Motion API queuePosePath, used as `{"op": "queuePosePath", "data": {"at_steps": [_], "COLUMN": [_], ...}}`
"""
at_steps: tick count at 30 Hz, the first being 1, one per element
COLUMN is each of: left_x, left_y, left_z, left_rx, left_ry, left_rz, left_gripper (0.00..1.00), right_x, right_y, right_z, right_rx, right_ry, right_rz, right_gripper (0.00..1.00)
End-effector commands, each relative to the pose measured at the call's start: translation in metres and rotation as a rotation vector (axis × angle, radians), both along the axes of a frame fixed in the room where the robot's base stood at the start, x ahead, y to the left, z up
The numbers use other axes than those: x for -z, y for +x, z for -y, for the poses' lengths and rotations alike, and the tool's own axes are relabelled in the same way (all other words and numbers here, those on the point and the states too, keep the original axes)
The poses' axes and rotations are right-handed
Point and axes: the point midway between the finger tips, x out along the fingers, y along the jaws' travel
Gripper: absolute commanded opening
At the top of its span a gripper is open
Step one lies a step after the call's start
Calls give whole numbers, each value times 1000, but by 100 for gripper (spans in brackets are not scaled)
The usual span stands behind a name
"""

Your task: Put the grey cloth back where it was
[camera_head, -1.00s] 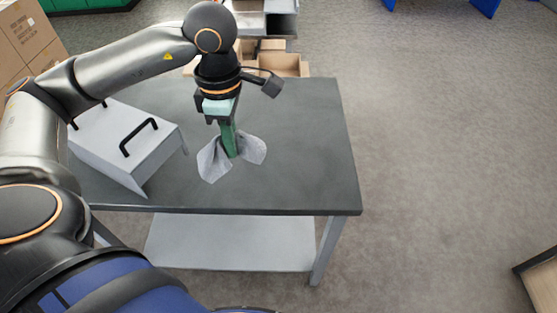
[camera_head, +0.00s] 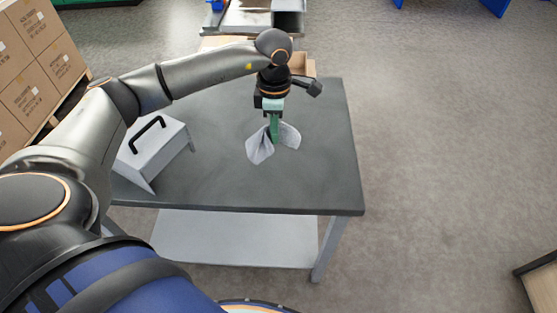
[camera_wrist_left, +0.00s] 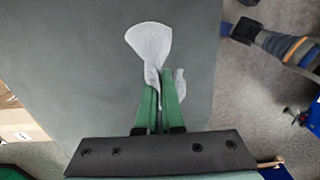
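The grey cloth (camera_head: 260,149) is pinched in my left gripper (camera_head: 274,139), with its two ends hanging out on either side of the green fingers. In the left wrist view the cloth (camera_wrist_left: 149,42) spreads out beyond the nearly closed fingertips (camera_wrist_left: 160,80). The cloth is over the dark table top (camera_head: 240,185); I cannot tell whether its lower edge touches the surface. My right gripper is in neither view.
A light grey box with a black handle (camera_head: 154,155) stands on the table's left side. The table's right and front parts are clear. Stacked cartons (camera_head: 35,75) stand at the far left. An open cardboard box (camera_head: 303,64) is behind the table.

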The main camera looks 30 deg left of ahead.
Motion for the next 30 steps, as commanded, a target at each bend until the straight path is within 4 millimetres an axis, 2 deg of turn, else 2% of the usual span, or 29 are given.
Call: {"op": "queuePosePath", "data": {"at_steps": [4,10,15,22,24,30], "left_x": [19,42,49,49,49,49], "left_y": [15,15,15,15,15,15], "left_z": [0,0,0,0,0,0], "left_rx": [-1,1,0,0,0,0], "left_ry": [0,0,0,0,0,0], "left_rz": [-4,-4,-2,-1,-1,-1], "left_gripper": [0,0,0,0,11,33], "right_x": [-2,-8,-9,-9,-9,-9], "right_y": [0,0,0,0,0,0], "right_z": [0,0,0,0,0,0], "right_rx": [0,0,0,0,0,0], "right_ry": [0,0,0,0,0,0], "right_rz": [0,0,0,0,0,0], "right_gripper": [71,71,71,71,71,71]}}
